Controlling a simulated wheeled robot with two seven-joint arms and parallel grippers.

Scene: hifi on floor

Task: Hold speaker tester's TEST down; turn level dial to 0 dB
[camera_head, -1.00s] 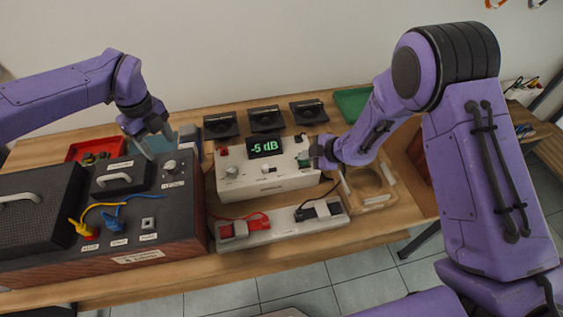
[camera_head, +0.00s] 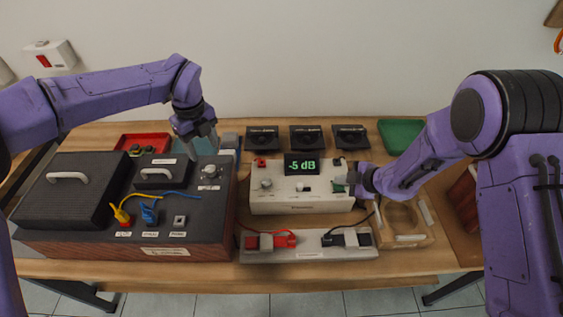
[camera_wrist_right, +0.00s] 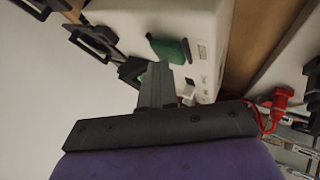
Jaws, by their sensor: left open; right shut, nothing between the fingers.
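The speaker tester (camera_head: 285,207) is a pale box with a lit display (camera_head: 301,165) reading -5 dB. A grey knob (camera_head: 265,184) is at its left, and a green part (camera_head: 338,187) is at its right end. My right gripper (camera_head: 359,184) is shut and empty beside that green part, which also shows in the right wrist view (camera_wrist_right: 170,49) close to the fingertips (camera_wrist_right: 158,72). I cannot tell whether they touch. A grey dial (camera_head: 210,171) stands on the dark wooden-sided unit (camera_head: 80,243). My left gripper (camera_head: 204,148) is open just above and behind this dial.
Three black speaker-like units (camera_head: 307,138) stand behind the tester. A grey strip (camera_head: 310,255) with red and black clips lies in front. A wooden tray (camera_head: 415,240) is at right, a green tray (camera_head: 400,135) behind it, and a red tray (camera_head: 143,142) at back left.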

